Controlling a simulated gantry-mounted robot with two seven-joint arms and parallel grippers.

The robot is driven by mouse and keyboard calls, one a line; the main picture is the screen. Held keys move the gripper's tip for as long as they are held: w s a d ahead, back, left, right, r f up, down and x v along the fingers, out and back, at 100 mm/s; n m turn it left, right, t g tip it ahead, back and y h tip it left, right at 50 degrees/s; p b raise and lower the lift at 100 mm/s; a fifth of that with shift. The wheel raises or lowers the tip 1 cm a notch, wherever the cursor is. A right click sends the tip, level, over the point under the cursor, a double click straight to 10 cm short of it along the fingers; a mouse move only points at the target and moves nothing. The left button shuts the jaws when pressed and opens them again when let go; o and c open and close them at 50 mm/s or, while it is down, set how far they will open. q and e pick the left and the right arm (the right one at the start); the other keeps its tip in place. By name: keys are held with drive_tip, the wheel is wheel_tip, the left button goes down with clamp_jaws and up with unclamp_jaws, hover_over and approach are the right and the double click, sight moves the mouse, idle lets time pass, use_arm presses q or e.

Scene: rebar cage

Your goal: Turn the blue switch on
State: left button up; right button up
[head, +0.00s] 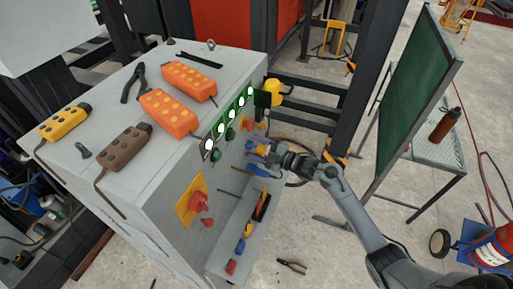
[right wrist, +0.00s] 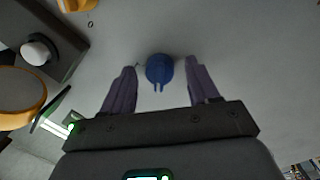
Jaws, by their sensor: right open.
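The blue switch (right wrist: 160,70) is a small rounded knob on the grey panel face, seen in the right wrist view. My right gripper (right wrist: 161,82) is open, with one purple finger on each side of the knob and a visible gap to each. In the head view my right gripper (head: 256,158) is at the front face of the grey cabinet (head: 170,170), below the row of lit white lamps (head: 221,128). I cannot clearly pick out the blue switch from the fingers there. My left gripper is not in view.
A red rotary switch on a yellow plate (head: 191,203) sits left of the gripper on the same face. A shelf (head: 222,262) with small tools juts out below. Orange control boxes (head: 168,112) lie on the cabinet top. A green board (head: 418,90) stands at the right.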

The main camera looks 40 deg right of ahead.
drive_tip(key=shift+c, duration=0.2)
drive_tip(key=c, duration=1)
